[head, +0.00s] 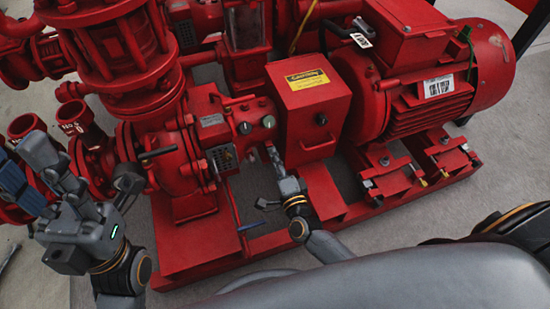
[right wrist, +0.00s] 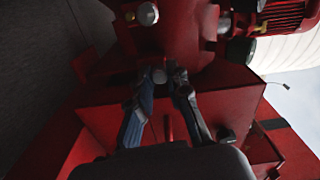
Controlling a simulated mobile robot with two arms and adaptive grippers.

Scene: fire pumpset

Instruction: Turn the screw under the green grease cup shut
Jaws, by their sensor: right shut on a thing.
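The green grease cup (head: 268,121) is a small round green cap on the red pump housing, left of the red box with the yellow label. My right gripper (head: 271,152) is just below it in the head view, its fingers pointing up at the housing. In the right wrist view its fingertips (right wrist: 168,77) are closed around a small grey round end, the screw (right wrist: 158,76). The screw is hidden by the fingers in the head view. My left gripper (head: 84,172) is open and empty at the lower left, in front of the pump.
A grey round cap (head: 244,128) sits left of the green cup. The red box (head: 309,110) is close on the right of my right gripper, with the motor (head: 450,85) beyond. Grey floor (head: 500,160) is free at the right.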

